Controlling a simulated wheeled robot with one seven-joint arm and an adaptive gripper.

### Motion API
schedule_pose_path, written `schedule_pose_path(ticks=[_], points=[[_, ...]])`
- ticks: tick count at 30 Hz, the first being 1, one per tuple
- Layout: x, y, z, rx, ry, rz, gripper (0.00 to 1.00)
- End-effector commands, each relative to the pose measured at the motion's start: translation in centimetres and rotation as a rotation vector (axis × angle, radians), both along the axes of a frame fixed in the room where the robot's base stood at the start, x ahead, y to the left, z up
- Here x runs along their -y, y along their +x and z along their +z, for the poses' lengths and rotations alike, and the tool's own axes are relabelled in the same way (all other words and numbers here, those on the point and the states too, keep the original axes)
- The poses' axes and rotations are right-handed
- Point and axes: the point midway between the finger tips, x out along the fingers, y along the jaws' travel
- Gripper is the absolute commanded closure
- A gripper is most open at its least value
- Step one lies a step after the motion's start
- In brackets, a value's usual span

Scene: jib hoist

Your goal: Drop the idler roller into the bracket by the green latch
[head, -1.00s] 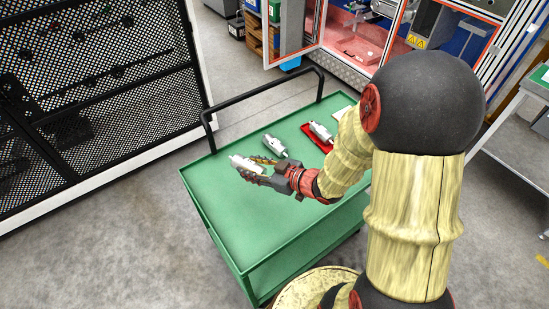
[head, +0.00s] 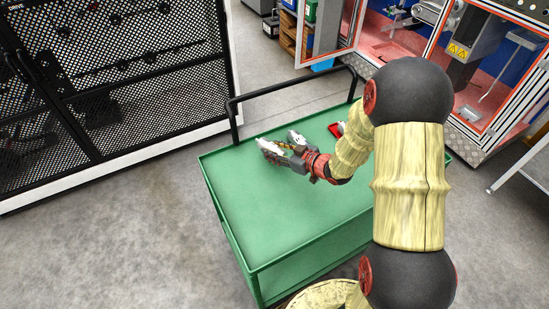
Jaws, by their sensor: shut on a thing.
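My gripper (head: 278,149) is shut on a whitish idler roller (head: 268,147) and holds it over the green cart top, near its far left part. The roller points out to the left of the fingers; its far side and the finger contact are too small to see well. Another grey-white piece (head: 296,137), apparently a second roller, shows just behind the gripper, partly hidden. I cannot make out the bracket or the green latch.
The green cart (head: 250,225) has a raised rim and a black push handle (head: 290,88) at its far side. A black mesh cage (head: 110,80) stands at the left. A red-framed machine enclosure (head: 485,75) stands behind at the right. The near cart top is clear.

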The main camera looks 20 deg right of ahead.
Motion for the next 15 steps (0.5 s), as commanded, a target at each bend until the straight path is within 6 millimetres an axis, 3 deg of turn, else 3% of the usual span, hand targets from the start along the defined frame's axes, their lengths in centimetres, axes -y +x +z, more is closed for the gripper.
schedule_pose_path(ticks=[5,12,15], points=[[0.1,0.8,-0.8,0.003,-0.001,0.0,1.0],[0.2,1.0,-4.1,0.001,0.001,0.0,1.0],[0.2,1.0,-4.2,0.003,-0.001,0.001,1.0]])
